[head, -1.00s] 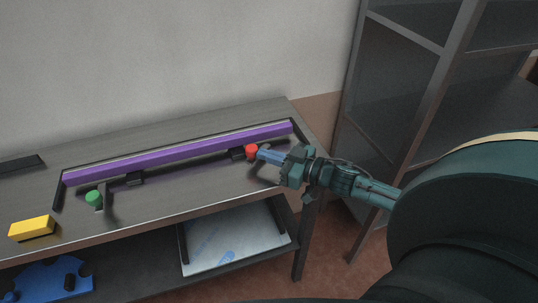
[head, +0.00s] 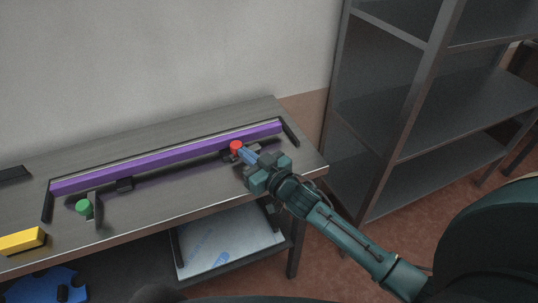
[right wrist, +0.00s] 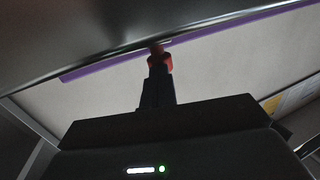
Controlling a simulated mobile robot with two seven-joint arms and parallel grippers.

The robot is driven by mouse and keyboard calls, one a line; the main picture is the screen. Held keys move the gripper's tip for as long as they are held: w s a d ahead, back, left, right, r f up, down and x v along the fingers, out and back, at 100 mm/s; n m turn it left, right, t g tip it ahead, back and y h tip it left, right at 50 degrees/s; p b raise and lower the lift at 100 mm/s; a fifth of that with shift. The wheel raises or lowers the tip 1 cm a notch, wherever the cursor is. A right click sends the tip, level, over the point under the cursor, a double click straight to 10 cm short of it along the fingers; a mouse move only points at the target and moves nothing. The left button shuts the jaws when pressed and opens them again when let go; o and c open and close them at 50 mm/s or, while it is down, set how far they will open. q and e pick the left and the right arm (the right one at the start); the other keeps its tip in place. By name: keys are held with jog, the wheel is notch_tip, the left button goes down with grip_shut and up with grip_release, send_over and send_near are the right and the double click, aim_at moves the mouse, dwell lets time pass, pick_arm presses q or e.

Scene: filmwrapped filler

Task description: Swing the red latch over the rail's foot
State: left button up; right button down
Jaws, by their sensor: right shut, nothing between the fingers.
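The red latch knob (head: 236,147) stands near the right end of the purple rail (head: 160,159), just in front of it. My right gripper (head: 250,157) is shut and empty, with its blue fingertips right at the near right side of the knob. They seem to touch it. The latch's arm is mostly hidden by the knob and fingers. In the right wrist view the red knob (right wrist: 160,60) shows just beyond the dark fingertips, with the purple rail (right wrist: 105,68) behind. A green knob (head: 83,207) sits near the rail's left end. My left gripper is out of view.
A yellow block (head: 20,241) lies at the table's left front. A blue piece (head: 48,286) and a pale panel (head: 228,243) are on the lower shelf. A wall stands behind the table, and a dark shelf unit (head: 437,120) stands to the right.

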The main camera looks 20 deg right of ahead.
jog(key=shift+w+a+m+h, duration=0.1)
jog(key=shift+a+m+h, duration=0.15)
jog(key=shift+m+h, duration=0.2)
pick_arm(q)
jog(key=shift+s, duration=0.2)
pick_arm(e)
jog(key=shift+w+a, duration=0.15)
jog(key=shift+w, duration=0.15)
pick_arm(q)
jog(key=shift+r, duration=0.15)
pick_arm(e)
jog(key=shift+s, duration=0.1)
